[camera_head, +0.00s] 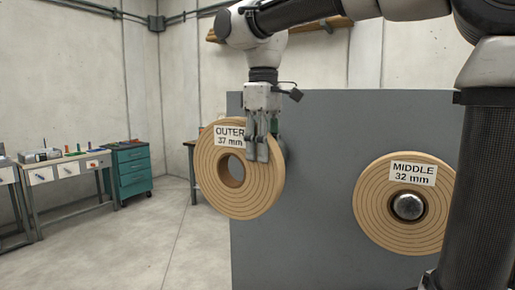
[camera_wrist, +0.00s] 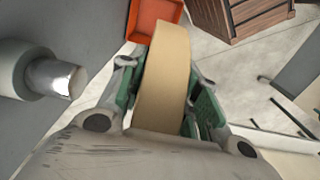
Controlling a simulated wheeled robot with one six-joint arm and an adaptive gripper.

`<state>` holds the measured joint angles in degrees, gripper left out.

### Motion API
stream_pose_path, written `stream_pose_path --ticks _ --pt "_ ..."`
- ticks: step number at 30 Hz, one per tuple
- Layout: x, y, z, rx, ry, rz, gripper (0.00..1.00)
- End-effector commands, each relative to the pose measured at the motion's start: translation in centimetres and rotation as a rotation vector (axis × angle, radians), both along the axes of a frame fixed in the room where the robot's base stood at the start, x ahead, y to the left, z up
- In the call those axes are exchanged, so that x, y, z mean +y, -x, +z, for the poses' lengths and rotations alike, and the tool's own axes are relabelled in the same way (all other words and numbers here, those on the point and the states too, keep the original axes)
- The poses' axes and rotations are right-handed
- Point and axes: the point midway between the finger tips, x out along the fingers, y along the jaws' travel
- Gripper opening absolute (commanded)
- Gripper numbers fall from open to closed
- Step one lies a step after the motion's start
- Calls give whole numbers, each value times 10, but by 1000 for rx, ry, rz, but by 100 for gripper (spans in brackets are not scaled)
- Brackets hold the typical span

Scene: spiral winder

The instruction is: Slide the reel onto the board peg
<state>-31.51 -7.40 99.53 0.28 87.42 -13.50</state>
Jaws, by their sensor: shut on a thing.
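A tan wooden reel (camera_head: 212,182) labelled OUTER 37 mm is in my gripper (camera_head: 262,152), gripped by its rim at the upper right, with its round hole visible. In the wrist view the reel (camera_wrist: 162,80) shows edge-on between the two green-padded fingers (camera_wrist: 163,103). A peg with a bright metal tip (camera_wrist: 55,78) stands out from the grey board (camera_wrist: 60,20), to the left of the reel and apart from it. In the head view the grey board (camera_head: 330,125) is behind the reel, which hides most of what may be that peg.
A second reel (camera_head: 375,215) labelled MIDDLE 32 mm sits on a metal-ended peg (camera_head: 407,206) on the board's right. An orange bin (camera_wrist: 153,14) and a brown slatted crate (camera_wrist: 240,15) are below. A teal cabinet (camera_head: 132,172) and workbench stand far left; the floor between is clear.

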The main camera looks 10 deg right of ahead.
Motion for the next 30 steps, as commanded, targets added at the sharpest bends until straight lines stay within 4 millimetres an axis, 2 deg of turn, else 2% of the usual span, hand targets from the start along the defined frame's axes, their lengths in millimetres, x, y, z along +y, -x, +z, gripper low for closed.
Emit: stream_pose_path --ticks 9,23,30 --pt "-17 -17 -2 -3 -1 -2 0" --pt "-29 -29 -3 -6 -3 -2 0" --pt "-41 -41 -3 -5 -2 -3 0"
